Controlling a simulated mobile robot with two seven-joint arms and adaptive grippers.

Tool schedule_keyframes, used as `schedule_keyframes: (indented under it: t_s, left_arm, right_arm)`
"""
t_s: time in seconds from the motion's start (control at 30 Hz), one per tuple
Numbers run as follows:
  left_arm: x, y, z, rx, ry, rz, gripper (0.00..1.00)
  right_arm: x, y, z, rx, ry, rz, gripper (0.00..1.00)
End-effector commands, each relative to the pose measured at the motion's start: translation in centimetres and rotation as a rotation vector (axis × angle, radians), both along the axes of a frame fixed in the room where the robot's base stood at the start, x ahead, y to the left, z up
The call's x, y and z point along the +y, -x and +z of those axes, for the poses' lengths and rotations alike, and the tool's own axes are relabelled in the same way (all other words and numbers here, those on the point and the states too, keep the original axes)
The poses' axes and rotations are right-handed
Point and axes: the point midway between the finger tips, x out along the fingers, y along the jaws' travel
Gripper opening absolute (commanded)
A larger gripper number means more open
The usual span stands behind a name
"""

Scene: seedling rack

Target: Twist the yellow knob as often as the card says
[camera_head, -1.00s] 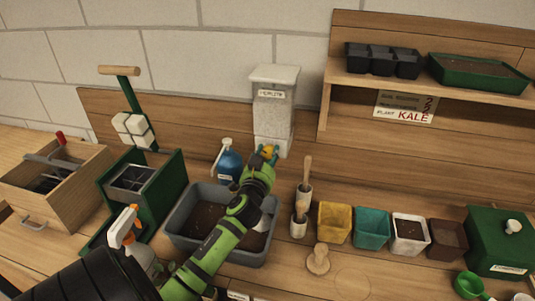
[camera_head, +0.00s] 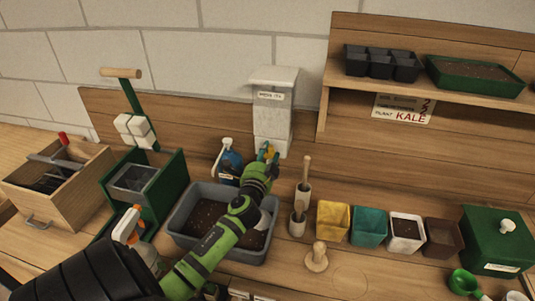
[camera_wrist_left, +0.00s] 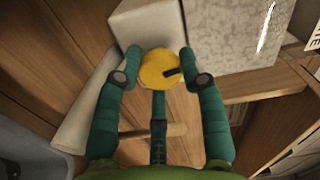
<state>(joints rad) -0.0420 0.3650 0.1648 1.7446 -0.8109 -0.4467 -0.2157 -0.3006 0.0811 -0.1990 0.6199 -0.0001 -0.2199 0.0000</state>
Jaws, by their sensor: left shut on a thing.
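The yellow knob (camera_wrist_left: 157,66) has a dark mark on its face and sits on the front of the pale dispenser (camera_head: 271,108). My left gripper (camera_wrist_left: 160,55) has its green fingers on either side of the knob, shut on it. In the head view the gripper (camera_head: 267,156) largely hides the knob (camera_head: 271,153). The card (camera_head: 404,108) hangs below the shelf at the right. It shows red figures that look like 2s and "PLANT KALE"; its smaller lines are too blurred to read. My right gripper is not in view.
A grey tub (camera_head: 178,220) with soil stands under my left arm. A blue bottle (camera_head: 231,162) stands close beside the gripper. A dibber stand (camera_head: 298,222) and several coloured pots, including a yellow one (camera_head: 333,222), stand to the right.

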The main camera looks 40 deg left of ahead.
Motion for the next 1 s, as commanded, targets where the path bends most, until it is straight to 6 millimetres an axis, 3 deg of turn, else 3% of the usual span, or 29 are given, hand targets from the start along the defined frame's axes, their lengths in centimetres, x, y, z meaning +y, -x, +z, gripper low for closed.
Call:
schedule_keyframes:
  t_s: [0.4, 0.93, 0.97, 1.0]
  left_arm:
    - [0.22, 0.20, -0.45, 0.100, -0.158, 0.007, 0.07]
    - [0.24, 0.19, -0.38, 0.110, -0.180, 0.007, 0.07]
    - [0.25, 0.19, -0.38, 0.110, -0.180, 0.007, 0.44]
    - [0.24, 0.19, -0.36, 0.110, -0.180, 0.007, 0.60]
  right_arm:
    - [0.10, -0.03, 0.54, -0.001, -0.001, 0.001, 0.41]
    - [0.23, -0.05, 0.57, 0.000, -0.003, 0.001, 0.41]
    - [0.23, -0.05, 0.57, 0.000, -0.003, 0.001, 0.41]
    - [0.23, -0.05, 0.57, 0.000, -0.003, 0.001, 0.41]
